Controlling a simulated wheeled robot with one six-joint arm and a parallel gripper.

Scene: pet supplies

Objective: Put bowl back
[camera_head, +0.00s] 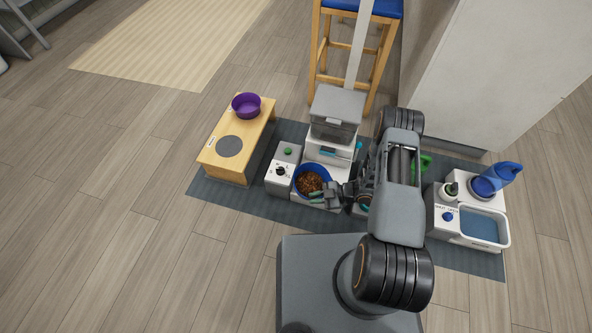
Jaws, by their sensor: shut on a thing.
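A blue bowl (314,168) with brown kibble (309,181) is at the foot of the grey-and-white food dispenser (334,118). My gripper (318,198) reaches in from the right and is shut on the bowl's near right rim. Whether the bowl rests on the dispenser's base or is slightly lifted, I cannot tell. A wooden stand (216,165) to the left has a grey round spot (229,146) at its near end, with nothing on it. A purple bowl (246,105) sits at the stand's far end.
A white control box (284,169) with a green button and black knob stands between stand and dispenser. To the right are a white water station with a blue basin (479,226) and a blue jug (497,178). A wooden stool (318,50) is behind. Left floor is clear.

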